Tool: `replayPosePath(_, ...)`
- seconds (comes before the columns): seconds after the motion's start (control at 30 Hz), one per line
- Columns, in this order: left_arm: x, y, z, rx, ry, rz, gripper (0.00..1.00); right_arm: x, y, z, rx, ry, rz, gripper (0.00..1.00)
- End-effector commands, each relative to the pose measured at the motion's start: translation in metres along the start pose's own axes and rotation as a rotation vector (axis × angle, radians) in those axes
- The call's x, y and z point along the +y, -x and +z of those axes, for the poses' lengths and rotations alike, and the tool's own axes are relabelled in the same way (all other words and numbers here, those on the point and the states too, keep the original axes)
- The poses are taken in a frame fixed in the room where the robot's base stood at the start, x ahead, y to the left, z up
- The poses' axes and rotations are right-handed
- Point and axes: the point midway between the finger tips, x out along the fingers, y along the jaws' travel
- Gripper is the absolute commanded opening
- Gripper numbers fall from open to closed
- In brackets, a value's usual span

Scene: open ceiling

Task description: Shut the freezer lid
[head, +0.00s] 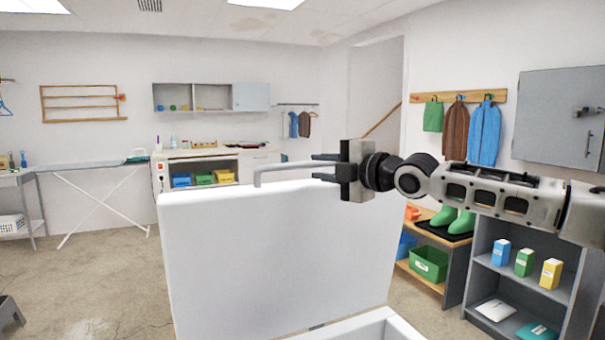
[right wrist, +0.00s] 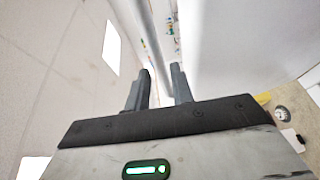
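The white freezer lid (head: 275,255) stands raised, nearly upright, in front of me in the head view. A grey bar handle (head: 285,165) runs along its top edge. My right gripper (head: 317,168) comes in from the right at the lid's top edge, its fingers pointing left. It is open, with one finger above and one below the handle's line. In the right wrist view the handle bar (right wrist: 153,45) runs down toward the gap between the fingers (right wrist: 162,74). Contact cannot be told. My left gripper is not in view.
The freezer's white rim (head: 365,329) shows at the bottom. A grey shelf unit (head: 480,290) with small boxes and a wooden bench with green boots (head: 452,219) stand at the right. An ironing board (head: 95,165) stands back left.

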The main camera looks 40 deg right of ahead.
Motion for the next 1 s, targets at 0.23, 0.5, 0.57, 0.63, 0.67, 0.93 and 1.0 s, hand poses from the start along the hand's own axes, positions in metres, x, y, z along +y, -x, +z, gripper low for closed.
replayPosePath(0.23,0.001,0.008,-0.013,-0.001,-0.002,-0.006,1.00,0.005,-0.022,0.004,-0.007,-0.015,0.007,0.23)
replayPosePath(0.5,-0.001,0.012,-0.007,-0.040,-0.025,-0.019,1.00,0.004,-0.048,0.005,-0.009,-0.014,0.006,0.23)
replayPosePath(0.57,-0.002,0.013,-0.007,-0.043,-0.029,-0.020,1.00,0.003,-0.053,0.004,-0.009,-0.011,0.005,0.23)
replayPosePath(0.63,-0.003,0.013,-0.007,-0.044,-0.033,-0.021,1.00,0.002,-0.057,0.004,-0.009,-0.010,0.003,0.23)
replayPosePath(0.67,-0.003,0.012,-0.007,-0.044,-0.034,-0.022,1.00,0.001,-0.058,0.004,-0.009,-0.008,0.002,0.23)
replayPosePath(0.93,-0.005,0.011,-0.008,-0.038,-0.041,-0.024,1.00,0.000,-0.062,0.003,-0.008,-0.005,0.001,0.23)
replayPosePath(1.0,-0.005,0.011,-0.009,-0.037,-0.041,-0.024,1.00,0.000,-0.062,0.003,-0.008,-0.005,0.001,0.23)
